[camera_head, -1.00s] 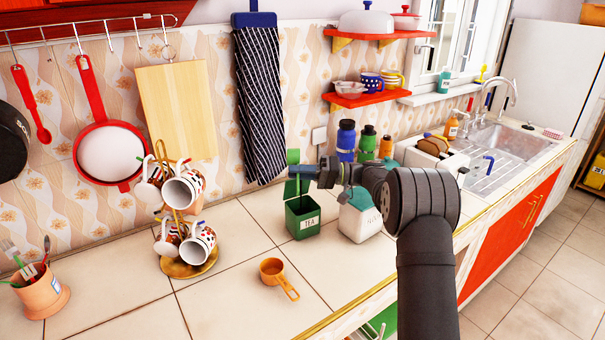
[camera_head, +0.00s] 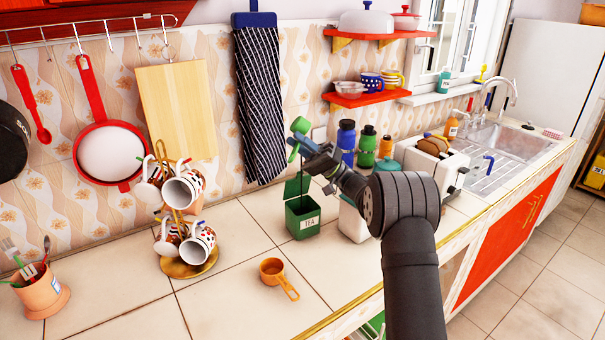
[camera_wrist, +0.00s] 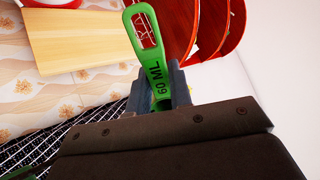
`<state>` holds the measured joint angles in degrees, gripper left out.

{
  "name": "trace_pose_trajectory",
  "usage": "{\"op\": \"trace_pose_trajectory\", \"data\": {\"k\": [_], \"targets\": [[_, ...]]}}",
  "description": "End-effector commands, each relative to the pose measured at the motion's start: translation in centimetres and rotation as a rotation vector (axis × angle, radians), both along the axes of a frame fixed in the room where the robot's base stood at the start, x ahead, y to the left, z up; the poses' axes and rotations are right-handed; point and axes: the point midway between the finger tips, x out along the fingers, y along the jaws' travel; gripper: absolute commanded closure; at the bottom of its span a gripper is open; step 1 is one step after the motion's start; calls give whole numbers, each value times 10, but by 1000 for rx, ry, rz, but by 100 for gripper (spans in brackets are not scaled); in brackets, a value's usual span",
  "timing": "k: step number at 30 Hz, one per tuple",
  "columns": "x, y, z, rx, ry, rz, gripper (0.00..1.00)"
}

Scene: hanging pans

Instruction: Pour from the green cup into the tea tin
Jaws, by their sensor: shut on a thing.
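The green cup (camera_head: 301,125) is a small measuring cup with a handle marked 60 ML. In the head view it is in the air above the tea tin, tilted. My gripper (camera_head: 310,148) is shut on its handle, which shows in the wrist view (camera_wrist: 146,45) between the fingers (camera_wrist: 165,92). The tea tin (camera_head: 302,222) is dark green with a TEA label. It stands upright on the counter with its lid (camera_head: 297,187) raised at the back.
A white canister (camera_head: 352,224) stands just right of the tin, partly behind my arm. A mug tree (camera_head: 182,268) stands to the left. An orange measuring scoop (camera_head: 271,270) lies in front. Bottles (camera_head: 346,140) and a toaster (camera_head: 440,165) are behind.

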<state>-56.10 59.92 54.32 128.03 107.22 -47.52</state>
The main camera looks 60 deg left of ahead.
Motion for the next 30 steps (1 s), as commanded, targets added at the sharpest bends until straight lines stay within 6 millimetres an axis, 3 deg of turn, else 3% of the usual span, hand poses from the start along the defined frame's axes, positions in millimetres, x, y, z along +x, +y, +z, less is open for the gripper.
{"op": "trace_pose_trajectory", "data": {"k": [8, 11, 15, 30], "targets": [[1, 0, 15, 70, 116, 0, 100], [2, -1, 5, 19, 30, -2, 100], [1, 0, -27, -73, -116, -1, 100], [0, 0, -47, -166, -265, 0, 100]]}}
